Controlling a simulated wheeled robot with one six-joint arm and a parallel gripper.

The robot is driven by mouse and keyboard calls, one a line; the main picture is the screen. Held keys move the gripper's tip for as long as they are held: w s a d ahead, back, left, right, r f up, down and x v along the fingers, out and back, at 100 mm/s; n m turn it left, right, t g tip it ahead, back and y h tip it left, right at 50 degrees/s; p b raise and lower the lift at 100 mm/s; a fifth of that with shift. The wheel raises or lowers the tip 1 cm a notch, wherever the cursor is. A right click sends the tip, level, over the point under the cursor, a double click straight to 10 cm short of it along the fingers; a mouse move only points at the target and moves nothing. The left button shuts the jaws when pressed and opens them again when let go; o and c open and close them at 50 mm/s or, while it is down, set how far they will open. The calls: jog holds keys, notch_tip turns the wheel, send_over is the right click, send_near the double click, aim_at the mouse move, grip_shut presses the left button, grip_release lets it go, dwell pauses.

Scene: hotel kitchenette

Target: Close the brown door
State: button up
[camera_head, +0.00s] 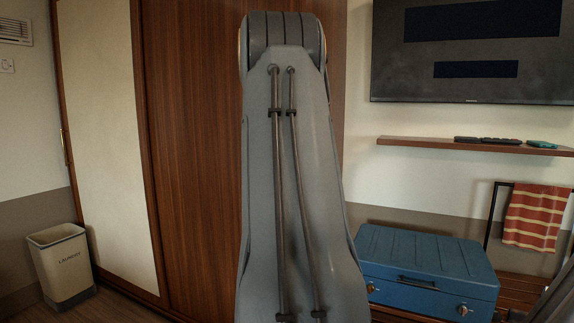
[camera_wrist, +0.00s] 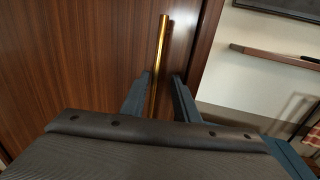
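The brown door (camera_head: 195,150) is a tall wood-grain panel, partly hidden behind my grey arm in the head view. It fills the left of the wrist view (camera_wrist: 70,70). A vertical brass bar handle (camera_wrist: 164,40) stands near the door's right edge. My gripper (camera_wrist: 162,76) has its two dark fingers on either side of the handle, apart, with a visible gap on the right side of the bar. I cannot tell whether the left finger touches it. The gripper is hidden in the head view.
A cream panel (camera_head: 105,140) in a brown frame stands left of the door. A laundry bin (camera_head: 62,265) stands at lower left. Right of the door are a blue case (camera_head: 425,265), a wall shelf (camera_head: 470,147), a screen (camera_head: 475,50) and a striped towel (camera_head: 535,215).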

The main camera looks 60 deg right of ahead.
jog(key=shift+w+a, duration=0.1)
jog(key=shift+w, duration=0.05)
jog(key=b+v, duration=0.1)
jog(key=v, duration=0.6)
jog(key=shift+s+a, duration=0.2)
jog(key=shift+a, duration=0.1)
dwell(0.3)
jog(key=s+a+f+m+g+y+p, duration=0.15)
jog(key=s+a+f+m+y, duration=0.35)
jog(key=a, duration=0.9)
jog(key=s+a+f+m+g+y+p, duration=0.1)
jog(key=s+a+f+m+g+y, duration=0.15)
jog(key=a+f+m, duration=0.8)
jog(key=s+a+f+m+g+y+p, duration=0.25)
jog(key=a+f+y, duration=0.2)
jog(key=a, duration=1.15)
jog(key=s+a+m+y, duration=0.2)
jog(key=a, duration=0.6)
jog(key=s+a+m+y, duration=0.2)
jog(key=a, duration=0.7)
jog(key=shift+s+a+f+y, duration=0.25)
jog(key=shift+f+y, duration=0.05)
jog(key=shift+f, duration=0.1)
